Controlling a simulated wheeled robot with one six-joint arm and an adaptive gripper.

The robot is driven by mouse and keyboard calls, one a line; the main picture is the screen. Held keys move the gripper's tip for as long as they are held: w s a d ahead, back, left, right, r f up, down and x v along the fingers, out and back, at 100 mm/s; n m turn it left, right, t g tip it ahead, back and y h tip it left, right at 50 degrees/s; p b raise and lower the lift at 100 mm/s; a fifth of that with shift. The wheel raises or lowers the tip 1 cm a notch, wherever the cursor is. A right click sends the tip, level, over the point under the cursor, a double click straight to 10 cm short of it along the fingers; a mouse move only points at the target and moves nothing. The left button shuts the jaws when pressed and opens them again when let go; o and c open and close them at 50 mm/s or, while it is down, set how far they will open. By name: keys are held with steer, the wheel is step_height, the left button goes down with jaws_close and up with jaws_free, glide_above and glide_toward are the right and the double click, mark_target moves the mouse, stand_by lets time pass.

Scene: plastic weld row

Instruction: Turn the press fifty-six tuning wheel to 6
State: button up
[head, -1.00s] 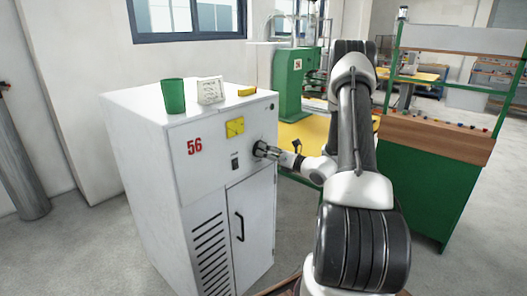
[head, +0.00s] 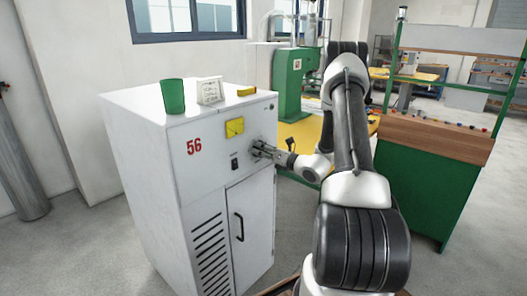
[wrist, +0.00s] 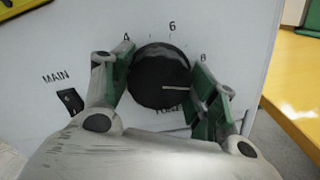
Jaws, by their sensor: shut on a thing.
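The tuning wheel (wrist: 158,72) is a round black knob on the front of the white cabinet marked 56 (head: 150,150). Its white pointer line points right in the wrist view, a little below the printed 8. The numbers 4, 6 and 8 show above the knob, with 6 near the top; a label below it is partly hidden. My gripper (wrist: 163,80) is shut on the wheel, one green-padded finger on its left side and one on its right. In the head view my gripper (head: 262,150) reaches the cabinet front from the right and mostly hides the wheel.
A MAIN switch (wrist: 70,101) sits left of the wheel. A yellow plate (head: 234,127) and a door handle (head: 239,227) are on the same front. A green cup (head: 173,96), a white block (head: 209,90) and a yellow item (head: 246,90) stand on top.

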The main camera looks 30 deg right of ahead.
steer(key=n, duration=0.3)
steer(key=shift+n, duration=0.4)
steer(key=n, duration=0.4)
steer(key=shift+a+n, duration=0.1)
steer(key=shift+n, duration=0.2)
steer(key=shift+s+a+n, duration=0.1)
steer(key=shift+n, duration=3.6)
steer(key=o, duration=1)
